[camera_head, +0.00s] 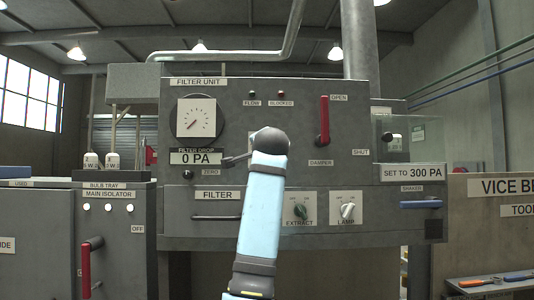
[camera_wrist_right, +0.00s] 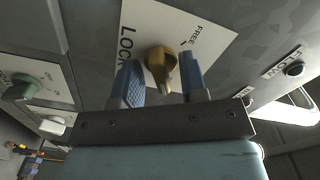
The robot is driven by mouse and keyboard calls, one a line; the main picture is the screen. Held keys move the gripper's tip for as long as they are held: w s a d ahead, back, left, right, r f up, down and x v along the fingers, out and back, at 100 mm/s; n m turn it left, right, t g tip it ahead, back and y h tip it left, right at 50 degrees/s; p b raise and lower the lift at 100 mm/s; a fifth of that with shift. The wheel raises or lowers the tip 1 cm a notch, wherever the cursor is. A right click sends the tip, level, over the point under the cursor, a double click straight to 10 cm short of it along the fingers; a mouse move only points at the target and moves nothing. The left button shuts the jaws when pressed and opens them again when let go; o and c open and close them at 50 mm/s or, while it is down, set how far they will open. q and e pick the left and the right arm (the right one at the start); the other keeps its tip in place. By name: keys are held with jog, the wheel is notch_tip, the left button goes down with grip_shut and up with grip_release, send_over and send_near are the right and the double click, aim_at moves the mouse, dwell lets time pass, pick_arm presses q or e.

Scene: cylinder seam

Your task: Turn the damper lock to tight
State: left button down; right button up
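A brass knob (camera_wrist_right: 160,62) sits on a white plate (camera_wrist_right: 208,28) marked FREE and LOCK in the right wrist view. Its stem points towards my gripper; I cannot tell which mark it is turned to. My right gripper (camera_wrist_right: 162,76) is open, with one blue finger on each side of the knob and gaps visible between. In the head view, a light blue arm (camera_head: 262,212) rises from below to the filter unit panel (camera_head: 355,168). Its dark wrist covers part of the panel, and the knob does not show there. My left gripper is not in view.
A red damper lever (camera_head: 324,120) stands upright on the panel, right of the arm. The green extract knob (camera_head: 299,211) and white lamp knob (camera_head: 347,211) are low on the right. A gauge (camera_head: 196,118) is at upper left. A red isolator handle (camera_head: 86,268) is at lower left.

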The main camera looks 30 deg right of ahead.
jog(key=b+v, duration=0.3)
jog(key=v, duration=1)
jog(key=shift+s, duration=0.35)
jog(key=shift+a, duration=0.1)
jog(key=w+a+f+n+y+p, duration=0.1)
jog(key=w+f+n, duration=0.25)
jog(key=f, duration=0.75)
jog(key=w+a+f+n+y, duration=0.1)
jog(key=w+a+f+n, duration=0.2)
jog(key=f, duration=0.8)
jog(key=w+f+n+y+p, duration=0.15)
jog(key=w+f+n, duration=0.25)
jog(key=f, duration=0.7)
jog(key=s+a+f+n+y, duration=0.2)
jog(key=s+f+n, duration=0.1)
jog(key=f, duration=0.8)
jog(key=s+a+f+n+y, duration=0.2)
jog(key=s+f+n, duration=0.1)
jog(key=f, duration=0.8)
jog(key=s+a+f+n+g+y+p, duration=0.1)
jog(key=s+a+f, duration=0.3)
jog(key=s+f, duration=0.8)
jog(key=s+a+f+n+g+y+p, duration=0.1)
jog(key=s+a+f+n+g+y, duration=0.2)
jog(key=s+f, duration=1)
jog(key=s+a+n+y, duration=0.1)
jog(key=s, duration=0.5)
jog(key=shift+a+f, duration=0.3)
jog(key=shift+d, duration=0.1)
